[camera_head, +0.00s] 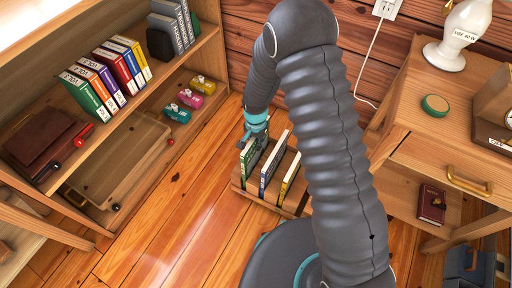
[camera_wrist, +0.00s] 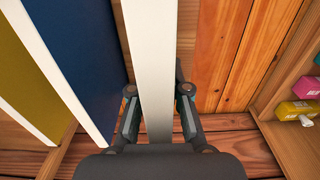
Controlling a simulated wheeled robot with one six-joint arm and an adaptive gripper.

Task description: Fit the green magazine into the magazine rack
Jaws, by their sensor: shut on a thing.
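The wooden magazine rack (camera_head: 268,203) stands on the floor in the middle of the head view. My gripper (camera_head: 257,136) points down over its left end, shut on the green magazine (camera_head: 248,158). The green magazine is upright at the leftmost place of the rack, its lower end at rack level; I cannot tell whether it rests on the rack's bottom. In the wrist view, its pale edge (camera_wrist: 153,50) runs between the fingers of my gripper (camera_wrist: 157,95). A dark blue magazine (camera_head: 273,162) and a yellow magazine (camera_head: 289,178) stand to its right in the rack.
A shelf unit (camera_head: 125,125) with coloured books, a tray and small bright items stands left. A bedside cabinet (camera_head: 440,135) with a lamp, green disc and clock stands right. Wood floor (camera_head: 190,220) is clear left of the rack. The plank wall is behind.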

